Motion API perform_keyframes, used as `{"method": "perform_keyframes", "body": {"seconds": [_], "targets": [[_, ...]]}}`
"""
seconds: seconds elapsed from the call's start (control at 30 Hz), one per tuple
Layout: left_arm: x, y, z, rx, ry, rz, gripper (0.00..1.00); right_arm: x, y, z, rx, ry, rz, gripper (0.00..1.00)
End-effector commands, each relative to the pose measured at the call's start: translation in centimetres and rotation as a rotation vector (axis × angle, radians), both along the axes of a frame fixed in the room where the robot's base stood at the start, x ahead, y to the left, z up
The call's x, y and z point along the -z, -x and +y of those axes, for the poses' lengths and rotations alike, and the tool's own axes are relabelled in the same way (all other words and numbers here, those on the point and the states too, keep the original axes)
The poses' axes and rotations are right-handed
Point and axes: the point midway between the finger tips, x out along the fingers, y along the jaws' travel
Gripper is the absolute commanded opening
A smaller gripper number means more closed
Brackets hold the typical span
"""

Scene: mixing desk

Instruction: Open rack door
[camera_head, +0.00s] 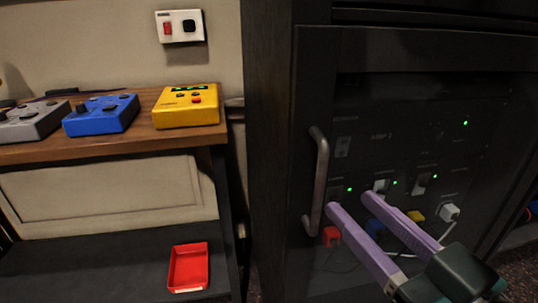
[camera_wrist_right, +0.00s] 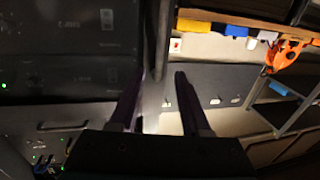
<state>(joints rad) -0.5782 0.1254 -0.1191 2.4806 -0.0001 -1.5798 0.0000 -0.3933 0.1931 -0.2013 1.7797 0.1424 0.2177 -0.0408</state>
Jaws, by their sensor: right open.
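The rack door (camera_head: 400,50) is a dark framed panel with a see-through front, and it looks shut. Its grey bar handle (camera_head: 322,165) stands upright near the door's left edge. My right gripper (camera_head: 352,204) comes in from the lower right with two long purple fingers, spread apart and empty. In the head view its tips are just right of the handle's lower part, and I see no contact. In the right wrist view the open fingers (camera_wrist_right: 158,85) show dark, and a greyish bar beyond them may be the handle. My left gripper is not in view.
Left of the rack, a wooden desk (camera_head: 150,145) carries a yellow box (camera_head: 187,106), a blue box (camera_head: 101,115) and a grey box (camera_head: 32,121). A red tray (camera_head: 188,268) lies on the shelf below. A switch plate (camera_head: 180,27) is on the wall.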

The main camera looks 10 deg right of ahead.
Motion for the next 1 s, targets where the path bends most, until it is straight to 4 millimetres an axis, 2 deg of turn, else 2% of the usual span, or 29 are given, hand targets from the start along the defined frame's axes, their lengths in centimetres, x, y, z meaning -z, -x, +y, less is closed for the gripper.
{"method": "perform_keyframes", "body": {"seconds": [0.3, 0.5, 0.87, 1.0], "targets": [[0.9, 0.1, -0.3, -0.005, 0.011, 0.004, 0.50, -0.1, -5.8, 1.4, 0.000, -0.002, -0.003, 0.47], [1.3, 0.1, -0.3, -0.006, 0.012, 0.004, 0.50, -0.1, -8.1, 1.9, 0.000, 0.000, 0.000, 0.47], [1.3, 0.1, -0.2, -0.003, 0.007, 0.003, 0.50, -0.1, -8.6, 2.1, -0.001, -0.001, 0.002, 0.47], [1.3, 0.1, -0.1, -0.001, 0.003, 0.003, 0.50, -0.1, -8.6, 2.1, 0.000, -0.001, 0.002, 0.33]]}}
